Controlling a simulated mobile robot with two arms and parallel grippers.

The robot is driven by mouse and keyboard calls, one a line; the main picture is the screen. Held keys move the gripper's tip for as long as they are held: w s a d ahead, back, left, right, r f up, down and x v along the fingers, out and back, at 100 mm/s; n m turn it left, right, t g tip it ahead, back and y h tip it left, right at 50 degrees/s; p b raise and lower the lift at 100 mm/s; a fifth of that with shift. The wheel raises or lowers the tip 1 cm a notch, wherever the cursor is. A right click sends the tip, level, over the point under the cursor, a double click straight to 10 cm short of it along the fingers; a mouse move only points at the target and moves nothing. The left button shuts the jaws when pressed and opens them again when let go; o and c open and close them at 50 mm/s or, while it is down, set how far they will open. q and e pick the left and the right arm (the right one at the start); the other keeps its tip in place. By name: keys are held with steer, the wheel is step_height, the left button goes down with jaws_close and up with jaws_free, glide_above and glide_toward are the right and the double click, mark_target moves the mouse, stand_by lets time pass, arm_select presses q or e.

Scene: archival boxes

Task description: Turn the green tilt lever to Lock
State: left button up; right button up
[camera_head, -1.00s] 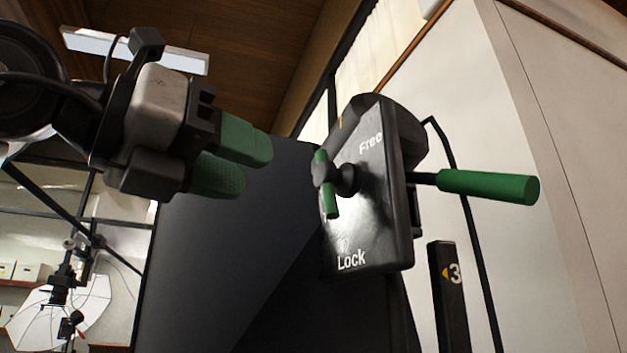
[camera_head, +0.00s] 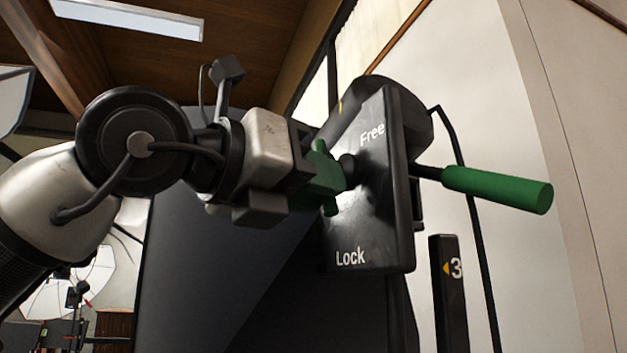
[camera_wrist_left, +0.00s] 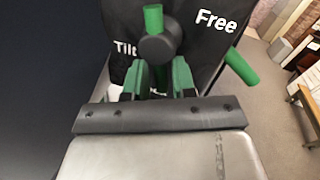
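The tilt lever (camera_head: 330,207) is a short green bar through a black hub on the face of a black box (camera_head: 365,225) marked "Free" above and "Lock" below. It stands roughly upright in the head view, mostly hidden by my left gripper (camera_head: 322,172). In the left wrist view the lever's upper end (camera_wrist_left: 153,18) rises above the round hub. My left gripper's two green fingers (camera_wrist_left: 158,80) stand apart just below the hub, with a little green of the lever between them. I see a gap beside it. My right gripper is not in view.
A larger green handle (camera_head: 497,190) sticks out right of the box on a black rod. A black post marked "3" (camera_head: 448,290) stands below it, beside a hanging cable. A large dark panel (camera_head: 200,290) lies behind my left arm.

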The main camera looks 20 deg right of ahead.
arm_select(q)
jaws_close()
steer(key=m+b, duration=0.2)
steer(key=m, duration=0.1)
steer(key=shift+w+a+r+h, duration=0.1)
steer(key=shift+w+a+h, duration=0.1)
steer(key=shift+w+h, duration=0.15)
steer(key=shift+o, duration=1.7)
jaws_free()
steer(key=shift+d, duration=0.1)
